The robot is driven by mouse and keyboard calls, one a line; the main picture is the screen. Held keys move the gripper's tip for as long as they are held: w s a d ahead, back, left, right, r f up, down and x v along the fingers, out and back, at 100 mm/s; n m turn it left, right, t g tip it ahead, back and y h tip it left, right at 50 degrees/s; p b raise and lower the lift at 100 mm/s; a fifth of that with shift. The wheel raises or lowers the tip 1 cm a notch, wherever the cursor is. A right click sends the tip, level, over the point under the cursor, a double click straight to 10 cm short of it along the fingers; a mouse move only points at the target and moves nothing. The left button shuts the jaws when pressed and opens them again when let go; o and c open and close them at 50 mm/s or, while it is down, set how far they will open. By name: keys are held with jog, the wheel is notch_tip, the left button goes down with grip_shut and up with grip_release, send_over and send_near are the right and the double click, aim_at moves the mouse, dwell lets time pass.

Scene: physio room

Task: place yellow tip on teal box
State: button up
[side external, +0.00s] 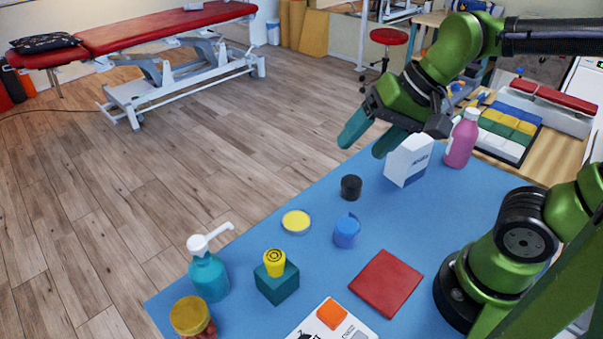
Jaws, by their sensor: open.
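The yellow tip (274,261), a small yellow cylinder with a dark ring mark on top, stands upright on the teal box (277,285). The teal box is a small cube on the blue table mat (240,322), toward the front left. My gripper (367,138) is open and empty, with teal-green fingers. It hangs well behind and to the right of the teal box, beside a white carton (408,160), with nothing seen between its fingers.
A teal pump bottle (208,277) and a gold-lidded jar (190,315) stand left of the box. A yellow disc (296,221), blue cup (346,231), black cylinder (351,187) and red square (386,283) lie around it.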

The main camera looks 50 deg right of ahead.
jog(key=s+d+n+t, duration=0.1)
jog(key=s+d+n+t+h, duration=0.1)
jog(key=d, duration=0.1)
